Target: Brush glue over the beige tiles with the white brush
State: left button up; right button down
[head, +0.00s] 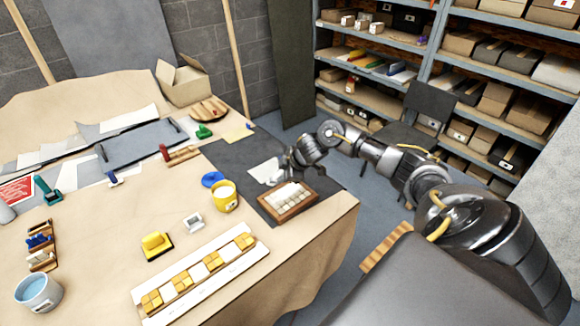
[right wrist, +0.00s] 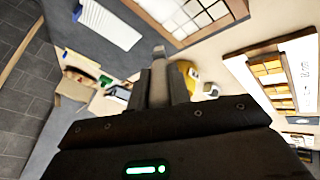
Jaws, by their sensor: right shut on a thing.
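The beige tiles (head: 290,198) sit in a brown wooden frame (head: 288,217) on a dark mat at the table's right side. They also show at the top of the right wrist view (right wrist: 187,14). My right gripper (head: 292,168) is just behind the frame, above the mat. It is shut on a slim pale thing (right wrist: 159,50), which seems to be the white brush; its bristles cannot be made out. A yellow pot (head: 224,195) stands left of the frame, with a blue disc (head: 213,179) behind it. My left gripper is not in view.
A white sheet (head: 266,171) lies beside my right gripper. A long white panel with yellow blocks (head: 200,272) lies at the front. A yellow-handled block (head: 156,245) and a small white square piece (head: 193,222) stand nearby. Shelves and a dark chair are beyond the table.

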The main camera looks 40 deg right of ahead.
jog(key=shift+r, duration=1.55)
jog(key=shift+a, duration=0.1)
